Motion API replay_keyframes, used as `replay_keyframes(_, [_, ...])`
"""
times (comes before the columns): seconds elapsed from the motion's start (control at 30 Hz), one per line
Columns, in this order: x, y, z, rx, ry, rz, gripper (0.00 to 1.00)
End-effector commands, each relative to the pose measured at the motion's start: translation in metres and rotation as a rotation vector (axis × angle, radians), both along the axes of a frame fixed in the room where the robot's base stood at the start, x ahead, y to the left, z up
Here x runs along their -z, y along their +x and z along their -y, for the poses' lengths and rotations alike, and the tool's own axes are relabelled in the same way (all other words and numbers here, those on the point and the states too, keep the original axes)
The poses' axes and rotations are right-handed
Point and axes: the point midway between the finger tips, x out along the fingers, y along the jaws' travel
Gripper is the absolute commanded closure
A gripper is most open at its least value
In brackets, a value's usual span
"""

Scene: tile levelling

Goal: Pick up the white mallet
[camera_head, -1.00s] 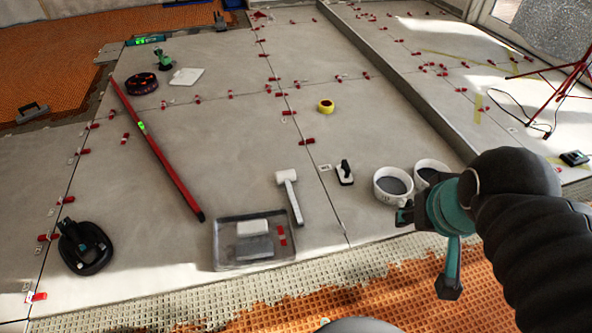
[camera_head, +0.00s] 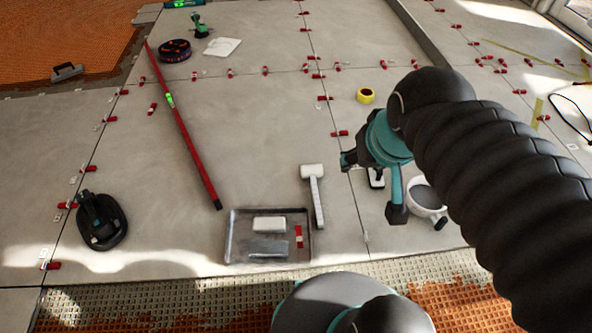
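The white mallet (camera_head: 317,201) lies on the grey tiles near the middle of the view. Its blocky head is at the far end and its handle points toward me, along the right side of a metal tray (camera_head: 232,238). My gripper (camera_head: 373,187) is in the air to the right of the mallet. Its two black-tipped fingers are spread wide with nothing visible between them. The mallet is in full view and the gripper does not appear to touch it.
The tray holds two blocks and red pieces. A small white-and-black tool (camera_head: 377,179) and a white bucket (camera_head: 424,196) are partly hidden by my arm. A long red level (camera_head: 185,133) and a black suction lifter (camera_head: 97,221) lie left.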

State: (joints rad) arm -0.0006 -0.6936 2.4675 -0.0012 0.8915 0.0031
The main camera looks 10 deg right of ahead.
Motion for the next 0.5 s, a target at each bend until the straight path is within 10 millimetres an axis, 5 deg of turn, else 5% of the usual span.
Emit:
replay_keyframes(0.27, [0.006, 0.079, -0.002, 0.0, 0.0, -0.079, 0.46])
replay_keyframes(0.5, [0.034, 0.157, -0.003, -0.004, -0.001, -0.148, 0.46])
